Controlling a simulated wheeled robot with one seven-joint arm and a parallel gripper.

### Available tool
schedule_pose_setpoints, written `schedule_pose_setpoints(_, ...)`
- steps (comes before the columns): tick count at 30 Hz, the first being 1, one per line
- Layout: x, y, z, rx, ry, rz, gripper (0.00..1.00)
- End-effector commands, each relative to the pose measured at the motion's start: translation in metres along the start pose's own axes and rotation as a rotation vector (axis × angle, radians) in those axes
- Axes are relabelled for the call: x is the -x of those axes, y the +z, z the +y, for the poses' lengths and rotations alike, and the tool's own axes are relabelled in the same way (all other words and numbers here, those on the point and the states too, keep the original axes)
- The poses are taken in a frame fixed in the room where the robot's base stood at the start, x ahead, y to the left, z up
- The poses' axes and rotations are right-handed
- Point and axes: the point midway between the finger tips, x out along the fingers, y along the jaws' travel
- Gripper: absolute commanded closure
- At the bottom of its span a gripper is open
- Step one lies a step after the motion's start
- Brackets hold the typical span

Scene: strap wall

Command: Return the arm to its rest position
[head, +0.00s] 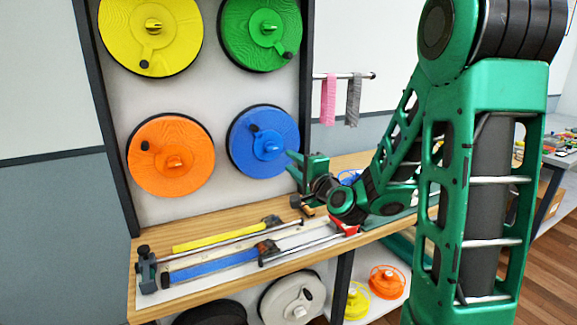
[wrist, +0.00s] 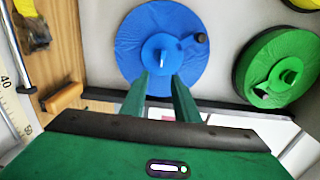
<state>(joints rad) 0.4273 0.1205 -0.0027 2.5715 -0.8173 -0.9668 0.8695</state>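My green arm (head: 485,180) comes down at the right of the head view and bends over the wooden bench. My gripper (head: 292,161) is stretched out to the left, in front of the lower right of the wall panel, close to the blue reel (head: 262,141). In the wrist view the two green fingers of my gripper (wrist: 161,80) are apart with nothing between them. They point at the blue reel (wrist: 160,55) and overlap its lower part in the picture. I cannot tell whether they touch it.
Yellow (head: 150,35), green (head: 261,33) and orange (head: 170,156) reels hang on the panel. The bench (head: 140,290) carries a yellow strap (head: 220,236), a blue strap (head: 210,267) and metal rods. Pink (head: 328,100) and grey (head: 352,100) cloths hang from a rail.

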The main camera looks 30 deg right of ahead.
Motion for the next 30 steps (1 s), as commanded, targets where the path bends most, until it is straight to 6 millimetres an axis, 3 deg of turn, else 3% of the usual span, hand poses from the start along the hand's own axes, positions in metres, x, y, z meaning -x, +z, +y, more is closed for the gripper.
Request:
schedule_pose_setpoints(10,0.003,0.005,0.005,0.059,0.038,-0.025,0.72)
schedule_pose_setpoints(17,0.030,0.017,0.044,0.372,0.278,-0.153,0.72)
schedule_pose_setpoints(23,0.082,0.003,0.085,0.641,0.548,-0.268,0.72)
schedule_pose_setpoints(30,0.171,-0.029,0.117,0.847,0.885,-0.414,0.72)
